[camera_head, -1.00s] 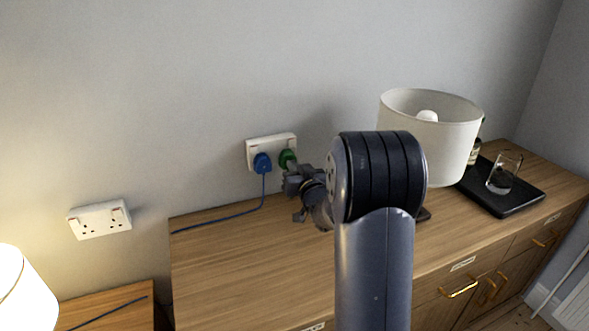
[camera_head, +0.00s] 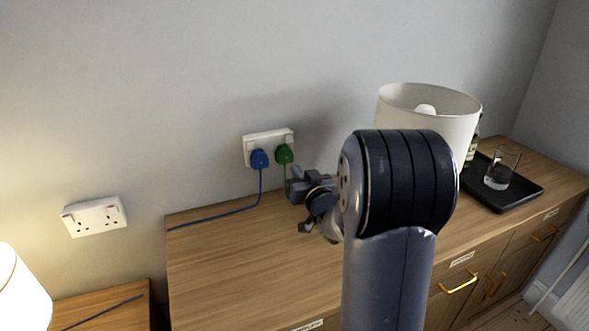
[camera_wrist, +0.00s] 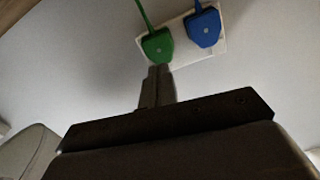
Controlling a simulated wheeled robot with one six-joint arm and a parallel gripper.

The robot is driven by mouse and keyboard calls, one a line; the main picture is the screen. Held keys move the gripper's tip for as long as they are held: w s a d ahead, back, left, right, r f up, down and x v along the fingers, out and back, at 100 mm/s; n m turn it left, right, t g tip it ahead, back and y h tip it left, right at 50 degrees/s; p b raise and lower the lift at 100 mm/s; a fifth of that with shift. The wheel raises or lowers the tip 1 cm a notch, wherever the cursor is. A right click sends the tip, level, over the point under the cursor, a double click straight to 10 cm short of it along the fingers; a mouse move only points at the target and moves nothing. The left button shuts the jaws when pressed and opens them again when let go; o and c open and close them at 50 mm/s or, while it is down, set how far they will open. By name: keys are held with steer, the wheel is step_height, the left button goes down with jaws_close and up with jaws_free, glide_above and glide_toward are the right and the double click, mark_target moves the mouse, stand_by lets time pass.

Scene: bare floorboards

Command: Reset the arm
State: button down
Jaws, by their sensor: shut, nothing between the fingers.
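My gripper (camera_head: 296,185) is shut and empty, at the wall above the back of the wooden sideboard. In the wrist view my gripper (camera_wrist: 157,80) shows with its fingers together, its tips just short of the green plug in the picture. The arm bends over the sideboard, and its large dark joint hides part of the sideboard and lamp. The green plug (camera_head: 284,154) sits in the right socket of a white double outlet (camera_head: 268,136), up and left of my gripper. It also shows in the wrist view (camera_wrist: 158,46).
A blue plug (camera_head: 260,158) sits in the left socket, its cord running left along the sideboard (camera_head: 235,255). A lamp with a white shade (camera_head: 432,115) stands right of my arm. A black tray (camera_head: 515,196) holds a glass (camera_head: 499,168). An empty outlet (camera_head: 94,216) is at left.

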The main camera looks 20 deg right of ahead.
mark_target(286, 157)
steer(key=s, duration=0.8)
steer(key=shift+w, duration=0.1)
steer(key=w+p, duration=0.1)
steer(key=w, duration=1.2)
steer(key=shift+w, duration=0.2)
steer(key=shift+s, duration=0.15)
